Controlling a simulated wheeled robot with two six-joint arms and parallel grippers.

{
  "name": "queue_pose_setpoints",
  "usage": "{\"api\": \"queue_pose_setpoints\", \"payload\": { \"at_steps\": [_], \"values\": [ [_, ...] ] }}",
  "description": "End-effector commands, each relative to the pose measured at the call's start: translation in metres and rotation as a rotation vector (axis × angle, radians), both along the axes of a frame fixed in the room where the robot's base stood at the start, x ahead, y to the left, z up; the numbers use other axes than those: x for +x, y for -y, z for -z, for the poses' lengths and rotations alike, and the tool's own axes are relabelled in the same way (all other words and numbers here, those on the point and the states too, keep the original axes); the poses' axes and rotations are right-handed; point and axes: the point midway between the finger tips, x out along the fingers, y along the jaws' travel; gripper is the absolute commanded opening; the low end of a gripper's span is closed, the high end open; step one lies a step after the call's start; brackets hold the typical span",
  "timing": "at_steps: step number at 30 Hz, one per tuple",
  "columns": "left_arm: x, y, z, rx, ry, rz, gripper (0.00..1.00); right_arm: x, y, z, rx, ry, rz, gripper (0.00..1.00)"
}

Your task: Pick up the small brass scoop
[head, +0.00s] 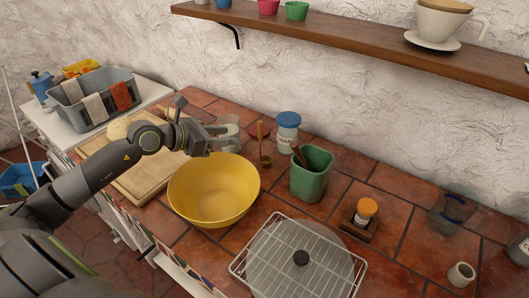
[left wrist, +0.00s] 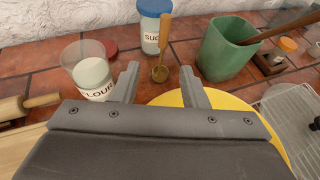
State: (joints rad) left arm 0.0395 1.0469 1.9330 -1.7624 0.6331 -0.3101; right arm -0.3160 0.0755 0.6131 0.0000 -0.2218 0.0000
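The small brass scoop (head: 265,158) is on the tiled counter, behind the yellow bowl, its long handle pointing toward the wall. In the left wrist view the scoop (left wrist: 159,73) has its round bowl nearest me and its handle beside the sugar jar. I cannot tell whether it lies flat or leans. My left gripper (head: 230,138) is to the left of the scoop in the head view. In the left wrist view its fingers (left wrist: 159,82) are spread and empty, with the scoop showing beyond the gap between them. My right gripper is not in view.
A flour jar (left wrist: 90,72) stands left of the gripper. The blue-lidded sugar jar (head: 288,130) and green pot (head: 311,178) crowd the scoop on the right. The yellow bowl (head: 205,212) is in front. A wire rack (head: 270,262) and cutting board (head: 137,182) flank the bowl.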

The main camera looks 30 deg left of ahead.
Motion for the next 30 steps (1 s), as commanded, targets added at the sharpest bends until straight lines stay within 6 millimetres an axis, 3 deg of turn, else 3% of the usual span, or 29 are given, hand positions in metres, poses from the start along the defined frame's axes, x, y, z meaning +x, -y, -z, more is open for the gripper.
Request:
{"api": "queue_pose_setpoints", "payload": {
  "at_steps": [11, 18, 30],
  "values": [
    [0.036, 0.022, 0.014, -0.007, 0.0, 0.0, 0.4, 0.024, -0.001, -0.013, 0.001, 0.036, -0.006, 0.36],
    [0.06, 0.035, 0.026, -0.006, -0.001, 0.0, 0.4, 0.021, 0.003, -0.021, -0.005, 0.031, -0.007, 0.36],
    [0.081, 0.05, 0.034, -0.006, -0.002, 0.001, 0.4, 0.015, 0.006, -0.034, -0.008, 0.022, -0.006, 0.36]
  ]
}}
